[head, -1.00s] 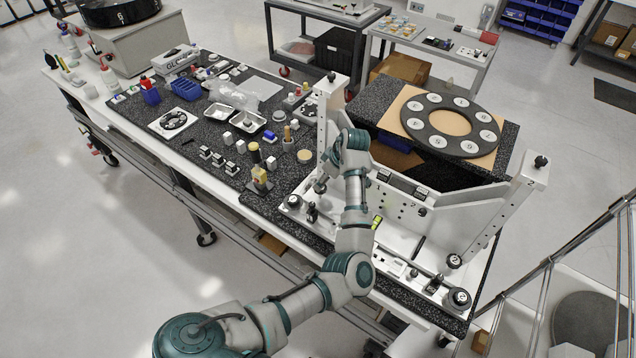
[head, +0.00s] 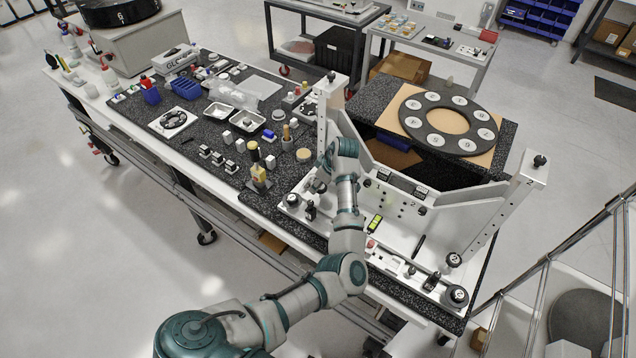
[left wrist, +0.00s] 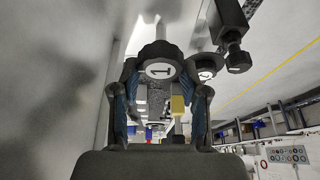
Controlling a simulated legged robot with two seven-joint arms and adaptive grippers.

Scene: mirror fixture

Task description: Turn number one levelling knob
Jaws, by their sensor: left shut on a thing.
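The white mirror fixture (head: 390,222) stands on the front right of the bench, with upright posts at both ends. The number one levelling knob (left wrist: 160,70), dark with a white disc marked 1, sits between my left gripper's fingertips in the left wrist view. My left gripper (left wrist: 161,84) is shut on this knob, one finger on each side. In the head view my left gripper (head: 321,182) is low beside the left post (head: 323,115), and my wrist partly hides it. My right gripper is in neither view.
Another dark knob with a white label (left wrist: 207,72) is close to the right of the held one. A black block (left wrist: 229,22) projects above it. A black ring with white discs (head: 447,124) lies behind the fixture. Several small parts and trays (head: 221,110) cover the bench at left.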

